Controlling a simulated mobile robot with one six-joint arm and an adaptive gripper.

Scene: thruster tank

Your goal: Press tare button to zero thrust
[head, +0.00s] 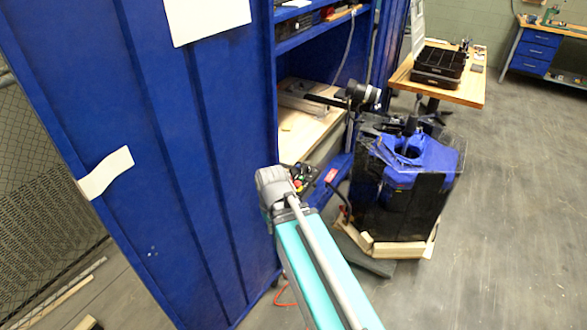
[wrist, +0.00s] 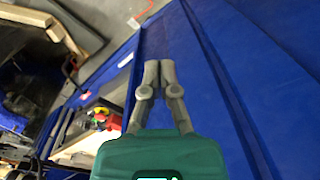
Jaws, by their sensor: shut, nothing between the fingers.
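A small dark control box (head: 303,178) with coloured buttons sits at the front edge of the blue cabinet's bench. In the head view it is partly covered by my arm, and single buttons are too small to read. In the wrist view the control box (wrist: 98,117) shows red and yellow parts, left of my fingers. I cannot tell which button is tare. My gripper (wrist: 160,66) is shut and empty, its fingertips together in front of the blue cabinet panel. It is apart from the box. The gripper's fingers are hidden in the head view.
A tall blue cabinet (head: 110,130) stands close on the left. A black tank (head: 400,205) with a blue top stands right of the bench on a wooden base (head: 384,249). A wooden table (head: 470,92) with a black tray is behind. Floor at right is clear.

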